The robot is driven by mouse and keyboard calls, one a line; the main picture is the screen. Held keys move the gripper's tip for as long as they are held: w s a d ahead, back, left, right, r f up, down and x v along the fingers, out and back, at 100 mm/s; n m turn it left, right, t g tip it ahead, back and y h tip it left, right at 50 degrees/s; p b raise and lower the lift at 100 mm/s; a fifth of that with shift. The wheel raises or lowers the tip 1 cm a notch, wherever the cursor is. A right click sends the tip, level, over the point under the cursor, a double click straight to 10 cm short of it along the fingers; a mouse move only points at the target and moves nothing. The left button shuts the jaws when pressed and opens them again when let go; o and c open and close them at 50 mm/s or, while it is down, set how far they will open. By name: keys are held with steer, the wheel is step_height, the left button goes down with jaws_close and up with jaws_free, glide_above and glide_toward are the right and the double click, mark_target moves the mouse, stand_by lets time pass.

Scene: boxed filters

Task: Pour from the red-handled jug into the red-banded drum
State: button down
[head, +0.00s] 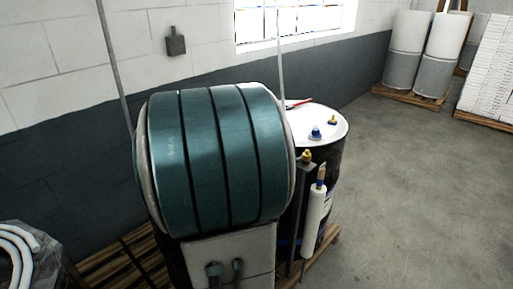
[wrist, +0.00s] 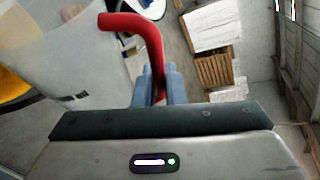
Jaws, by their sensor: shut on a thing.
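My gripper (wrist: 158,90) is shut on the red handle (wrist: 150,40) of the jug in the wrist view. The handle rises from between the blue-grey fingers and bends left at its top. A pale surface (wrist: 75,70) with a small dark mark lies at the left; I cannot tell if it is the jug's body. In the head view my gripper and the jug are not clearly seen. A small red strip (head: 298,104) shows at the edge of a white drum top; I cannot tell what it belongs to. No drum with a clear red band is visible.
A dark drum (head: 328,165) with a white top and blue and yellow caps stands on a pallet (head: 322,250). A large teal ribbed cylinder hides the middle. White-grey drums (head: 404,45) stand at the back right. The floor (head: 400,190) at right is clear.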

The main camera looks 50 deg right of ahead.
steer(key=shift+s, duration=0.1)
steer(key=shift+s+d+r+m+t+y+b, duration=0.1)
steer(key=shift+s+r+m+t+y+b, duration=0.1)
steer(key=shift+s+m+t, duration=0.15)
steer(key=shift+s+d+r+m+t+y+b, duration=0.1)
steer(key=shift+s+m+t+b, duration=0.1)
steer(key=shift+m, duration=0.25)
steer(key=shift+f, duration=0.15)
steer(key=shift+s+m+t+b, duration=0.25)
steer(key=shift+m+b, duration=0.15)
steer(key=shift+b, duration=0.25)
steer(key=shift+s+m+y, duration=0.1)
steer(key=shift+m+y, duration=0.2)
